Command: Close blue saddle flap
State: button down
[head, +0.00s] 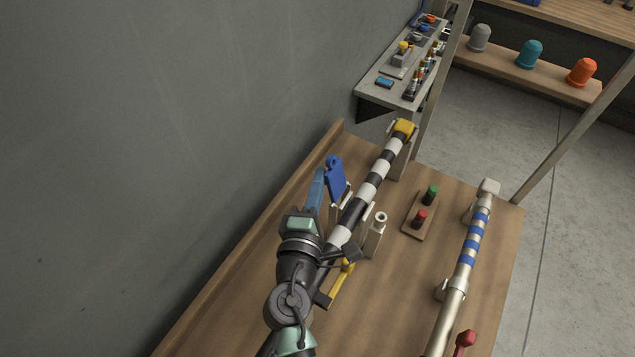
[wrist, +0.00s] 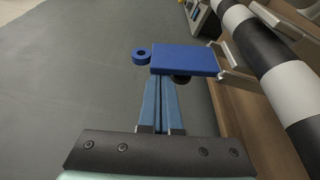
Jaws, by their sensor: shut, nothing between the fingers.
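The blue saddle flap (head: 335,177) is a flat plate with a ring tab at one end. It stands open on the wall side of a black-and-white striped pipe (head: 375,175), not over it. In the wrist view the flap (wrist: 184,59) lies straight ahead, its ring at the left and the striped pipe (wrist: 285,85) to the right. My gripper (head: 321,173) is shut and empty, with its blue fingers beside the flap on its wall side. In the wrist view the fingertips (wrist: 163,80) end at the flap's near edge; I cannot tell whether they touch it.
A yellow flap (head: 342,284) sits near my wrist, and a yellow piece (head: 404,128) caps the pipe's far end. A red and green button block (head: 420,214) and a blue-banded pipe (head: 468,250) are on the right. The grey wall (head: 130,150) is close on the left.

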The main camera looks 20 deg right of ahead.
aim_at(339, 193)
jog(key=shift+s+d+f, duration=0.1)
jog(key=m+b, duration=0.1)
jog(key=b, duration=0.2)
jog(key=s+d+m+b, duration=0.1)
jog(key=b, duration=0.2)
jog(key=shift+s+f+m+t+h+b, duration=0.2)
jog(key=shift+m+t+h+b, duration=0.1)
jog(key=shift+m+t+b, duration=0.1)
jog(key=m+b, duration=0.1)
jog(key=s+d+m+b, duration=0.1)
jog(key=b, duration=0.1)
jog(key=shift+r+t, duration=0.25)
jog(key=shift+t, duration=0.15)
jog(key=shift+s+d+r+b, duration=0.15)
jog(key=shift+s+b, duration=0.15)
jog(key=shift+b, duration=0.2)
jog(key=shift+s+d, duration=0.35)
jog(key=shift+s, duration=0.05)
